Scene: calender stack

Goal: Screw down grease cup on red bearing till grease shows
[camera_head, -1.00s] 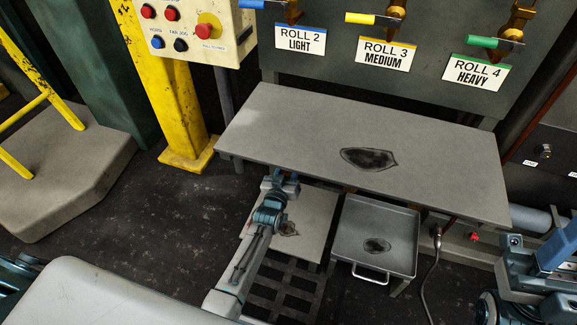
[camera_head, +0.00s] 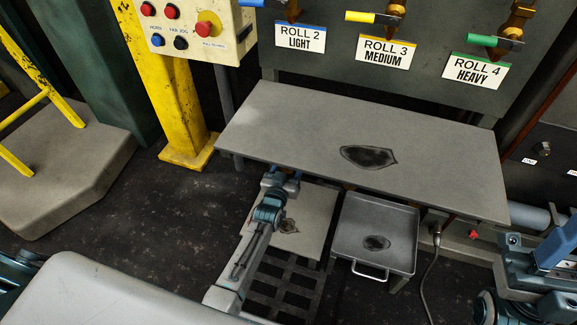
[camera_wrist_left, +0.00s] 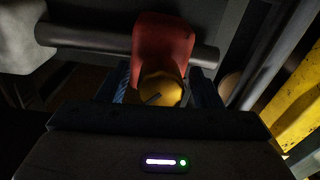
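The red bearing (camera_wrist_left: 163,42) sits on a grey horizontal shaft, at the top middle of the left wrist view. The yellow, brass-like grease cup (camera_wrist_left: 160,88) is at its near face, with a dark slot or line on it. My left gripper (camera_wrist_left: 162,92) has its blue fingers on either side of the cup, seemingly with a little gap. In the head view my left gripper (camera_head: 284,178) reaches under the front edge of the grey table, and the bearing and cup are hidden there. My right arm shows at the right edge; its fingers are unclear. I see no grease at the cup.
The grey table (camera_head: 270,110) with a dark stain overhangs my left gripper. A stained plate (camera_head: 312,215) and a grey tray (camera_head: 350,235) lie below. A yellow post (camera_head: 178,110) stands to the left. A cable (camera_head: 430,275) hangs at the right.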

